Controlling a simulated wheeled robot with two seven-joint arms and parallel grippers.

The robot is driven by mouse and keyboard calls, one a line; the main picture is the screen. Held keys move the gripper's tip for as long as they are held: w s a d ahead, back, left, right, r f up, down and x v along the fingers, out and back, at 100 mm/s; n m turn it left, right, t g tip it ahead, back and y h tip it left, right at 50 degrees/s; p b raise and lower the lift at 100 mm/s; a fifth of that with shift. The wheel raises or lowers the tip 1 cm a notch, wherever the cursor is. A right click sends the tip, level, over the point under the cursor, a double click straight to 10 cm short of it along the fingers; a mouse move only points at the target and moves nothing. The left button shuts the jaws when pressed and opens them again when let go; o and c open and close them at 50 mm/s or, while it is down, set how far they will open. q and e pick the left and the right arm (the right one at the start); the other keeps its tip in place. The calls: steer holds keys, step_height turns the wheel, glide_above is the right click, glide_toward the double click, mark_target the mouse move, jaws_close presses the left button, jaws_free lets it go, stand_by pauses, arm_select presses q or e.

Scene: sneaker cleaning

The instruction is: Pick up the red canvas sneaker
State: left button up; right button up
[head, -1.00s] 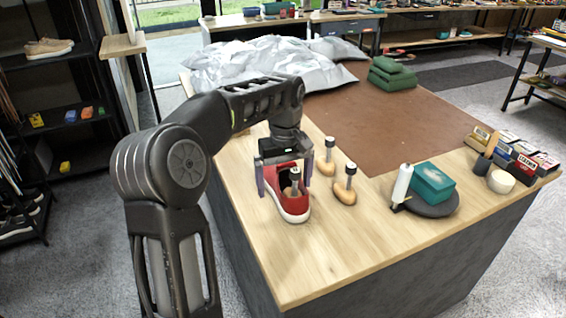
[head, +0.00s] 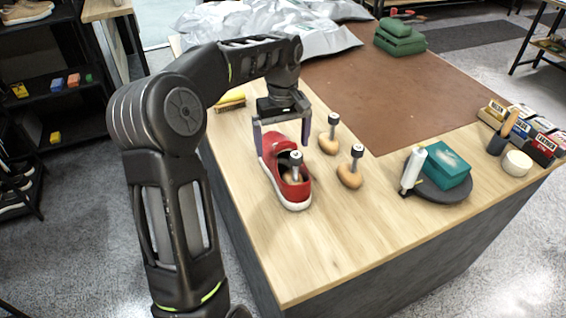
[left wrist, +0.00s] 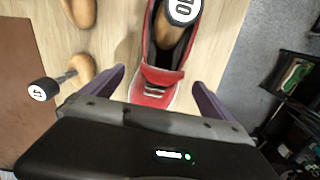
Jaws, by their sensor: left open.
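The red canvas sneaker (head: 270,148) stands on the wooden tabletop with its white-soled end toward the front edge. A wooden shoe tree with a dark knob (head: 295,160) sits in its opening. My left gripper (head: 281,140) is open above the far part of the sneaker, one finger on each side. In the left wrist view the sneaker (left wrist: 153,92) lies between the two spread fingers (left wrist: 158,88), with a visible gap on both sides. The sneaker's far end is partly hidden by the gripper in the head view. My right gripper is not in view.
Two loose wooden shoe trees (head: 328,142) (head: 350,175) stand close to the right of the sneaker. A yellow item (head: 232,98) lies behind left. The front tabletop is clear.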

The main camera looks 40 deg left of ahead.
mark_target(282, 167)
arm_select(q)
steer(key=shift+f, duration=0.4)
steer(key=shift+f, duration=0.1)
step_height(282, 167, down, 5)
steer(key=shift+f+p, duration=0.1)
steer(key=shift+p, duration=0.7)
steer(key=shift+c, duration=0.5)
steer(key=c, duration=1.8)
steer(key=shift+o, duration=0.2)
steer(key=shift+r, duration=0.2)
step_height(282, 167, up, 10)
steer(key=shift+f+b, duration=0.1)
steer(key=shift+b, duration=0.65)
